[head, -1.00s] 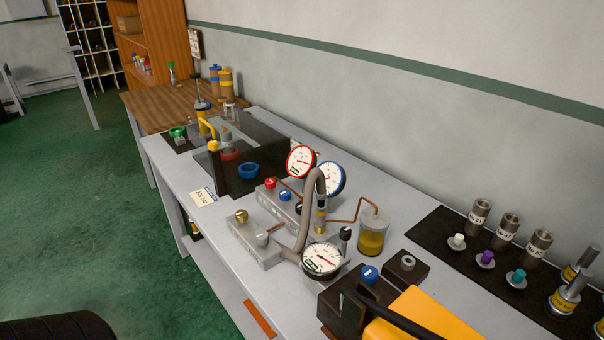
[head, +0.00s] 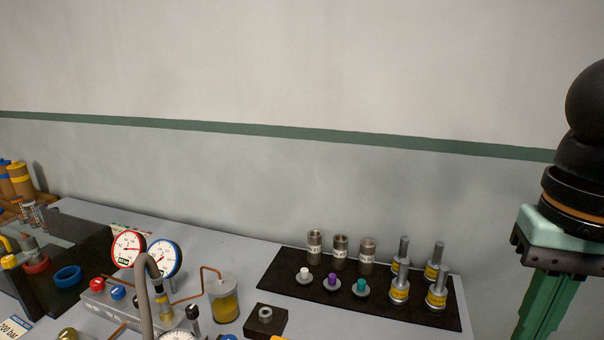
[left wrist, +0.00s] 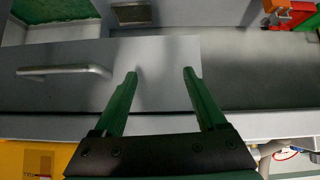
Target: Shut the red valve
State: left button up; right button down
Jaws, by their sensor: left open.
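The red valve knob (head: 97,284) sits on a grey block beside a blue knob, at the lower left of the head view. A red-rimmed gauge (head: 128,249) and a blue-rimmed gauge stand just behind it. My left gripper (left wrist: 160,75) shows in the left wrist view, its two green fingers apart with nothing between them. It points over a grey panel with a bar handle; no valve shows there. An arm of mine with a green gripper (head: 547,305) hangs at the right edge of the head view, far from the knob; its fingertips are cut off.
A black mat (head: 290,291) on the bench holds metal cylinders, small coloured knobs and yellow-banded weights. A jar of yellow fluid (head: 224,307) and a dark block (head: 265,321) stand between mat and gauges. A grey hose arches in front of the gauges. A dark panelled box is at left.

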aim_at(97, 284)
jog(key=k+j, duration=0.75)
jog(key=k, duration=0.05)
